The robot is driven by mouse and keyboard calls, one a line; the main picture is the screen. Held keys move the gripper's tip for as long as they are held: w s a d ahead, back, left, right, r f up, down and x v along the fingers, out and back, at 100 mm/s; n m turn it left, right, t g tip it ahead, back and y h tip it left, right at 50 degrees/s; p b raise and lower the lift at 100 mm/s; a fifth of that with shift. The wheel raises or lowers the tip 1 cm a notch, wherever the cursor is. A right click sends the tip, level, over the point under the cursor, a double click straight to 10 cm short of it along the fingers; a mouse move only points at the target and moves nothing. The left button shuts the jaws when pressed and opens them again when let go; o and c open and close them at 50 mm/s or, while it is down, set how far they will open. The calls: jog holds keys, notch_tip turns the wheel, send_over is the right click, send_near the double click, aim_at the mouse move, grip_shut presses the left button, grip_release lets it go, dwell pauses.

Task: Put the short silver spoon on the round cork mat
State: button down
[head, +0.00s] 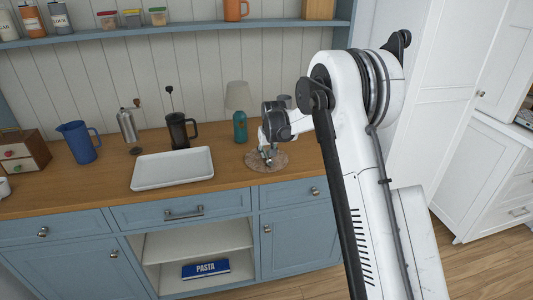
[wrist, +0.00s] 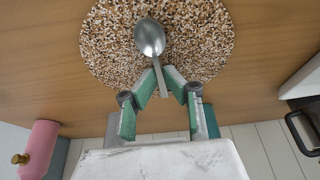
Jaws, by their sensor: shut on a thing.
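The short silver spoon (wrist: 150,38) lies over the speckled round cork mat (wrist: 207,42) in the wrist view, its bowl pointing away from my gripper. My gripper (wrist: 166,74) is shut on the spoon's handle with its green and grey fingers. I cannot tell whether the spoon touches the mat or is held just above it. In the head view the mat (head: 279,163) lies on the wooden counter, and my gripper (head: 266,153) reaches down over it. The spoon is too small to make out clearly there.
A white tray (head: 150,183) and a black French press (head: 180,132) stand left of the mat. A teal-based lamp (head: 240,127) stands behind it. A pink cylinder (wrist: 40,145) shows at the lower left of the wrist view. Bare counter lies in front of the mat.

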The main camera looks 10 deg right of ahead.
jog(key=shift+f, duration=0.15)
jog(key=c, duration=1.8)
grip_release()
